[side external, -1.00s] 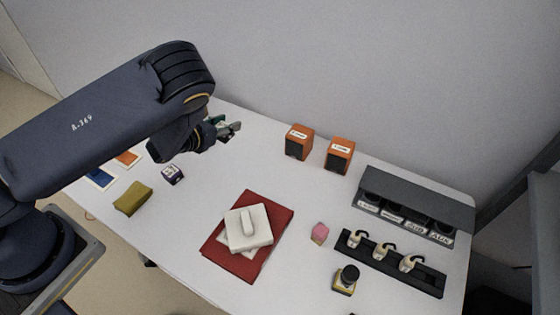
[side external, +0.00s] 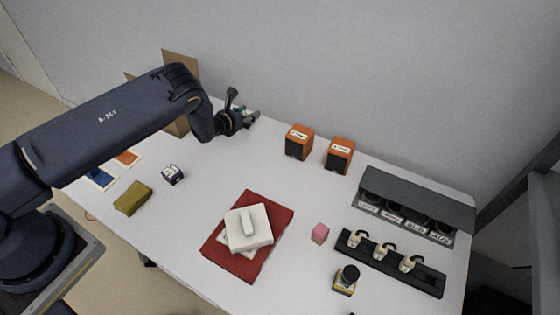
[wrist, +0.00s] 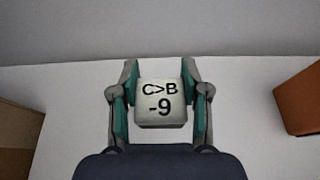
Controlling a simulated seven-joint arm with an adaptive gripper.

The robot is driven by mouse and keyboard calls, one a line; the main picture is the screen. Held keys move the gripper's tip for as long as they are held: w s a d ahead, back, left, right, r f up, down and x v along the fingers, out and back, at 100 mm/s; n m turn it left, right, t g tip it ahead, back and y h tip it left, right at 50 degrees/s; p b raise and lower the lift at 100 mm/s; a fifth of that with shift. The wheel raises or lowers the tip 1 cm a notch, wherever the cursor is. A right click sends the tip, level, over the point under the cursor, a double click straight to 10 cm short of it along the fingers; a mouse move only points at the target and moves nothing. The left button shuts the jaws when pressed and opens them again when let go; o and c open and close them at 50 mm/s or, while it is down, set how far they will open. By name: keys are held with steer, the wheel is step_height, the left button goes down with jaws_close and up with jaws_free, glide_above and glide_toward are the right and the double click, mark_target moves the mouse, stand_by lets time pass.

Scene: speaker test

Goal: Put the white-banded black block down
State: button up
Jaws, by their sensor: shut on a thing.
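My gripper (wrist: 160,101) is shut on a small block (wrist: 160,104) in the wrist view. The block's visible face is white with black marks reading "C>B -9"; its other sides are hidden, so I cannot tell if it has any black. In the side view my gripper (side external: 249,115) is near the table's back edge by the wall, and the held block is hard to make out there. A small dark block (side external: 172,175) with white markings stands on the white table (side external: 200,215), well apart from my gripper.
A cardboard box (side external: 181,60) stands behind my arm. Two orange boxes (side external: 299,142) (side external: 340,155) stand right of my gripper. A red mat (side external: 236,264) bears white pieces. A mustard block (side external: 133,198), pink block (side external: 320,233) and dark racks (side external: 418,212) stand elsewhere.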

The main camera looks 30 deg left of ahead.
steer(key=shift+w+f, duration=0.1)
steer(key=shift+f, duration=1.5)
steer(key=shift+f, duration=0.15)
steer(key=o, duration=1.3)
steer(key=shift+c, duration=0.2)
